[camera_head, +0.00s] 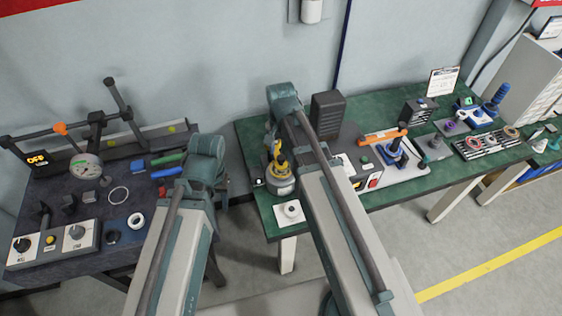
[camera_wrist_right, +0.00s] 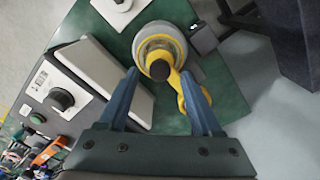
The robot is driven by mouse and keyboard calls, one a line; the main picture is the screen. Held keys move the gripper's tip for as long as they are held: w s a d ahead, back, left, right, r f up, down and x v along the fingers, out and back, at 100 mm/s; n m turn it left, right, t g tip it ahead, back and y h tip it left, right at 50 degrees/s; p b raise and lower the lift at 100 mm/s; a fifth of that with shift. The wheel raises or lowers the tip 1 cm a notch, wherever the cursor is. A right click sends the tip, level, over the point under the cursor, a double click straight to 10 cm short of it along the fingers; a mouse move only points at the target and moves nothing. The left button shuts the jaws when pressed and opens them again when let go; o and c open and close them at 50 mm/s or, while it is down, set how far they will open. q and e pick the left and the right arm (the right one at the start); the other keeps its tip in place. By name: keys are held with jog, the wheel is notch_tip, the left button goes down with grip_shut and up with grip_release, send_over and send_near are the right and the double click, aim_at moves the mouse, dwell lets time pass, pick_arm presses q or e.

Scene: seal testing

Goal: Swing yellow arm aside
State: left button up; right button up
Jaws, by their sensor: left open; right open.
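The yellow arm (camera_head: 279,153) stands on top of a round grey and yellow device (camera_head: 281,183) at the left end of the green table. In the right wrist view the yellow arm (camera_wrist_right: 179,84) runs from the round top of the device (camera_wrist_right: 160,42) towards the lower right. My right gripper (camera_wrist_right: 160,72) is open, its two blue fingers on either side of the yellow arm. I cannot tell whether either finger touches it. My forearm hides the right gripper in the head view. My left gripper is hidden behind its own arm.
A grey control box (camera_head: 357,172) stands right of the device, with a dark ribbed box (camera_head: 327,115) behind. The dark bench (camera_head: 40,190) at left holds a gauge (camera_head: 86,166) and tools. A floor gap separates the tables.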

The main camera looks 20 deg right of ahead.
jog(key=shift+f+b, duration=0.45)
jog(key=shift+f, duration=0.45)
grip_shut()
dwell(0.8)
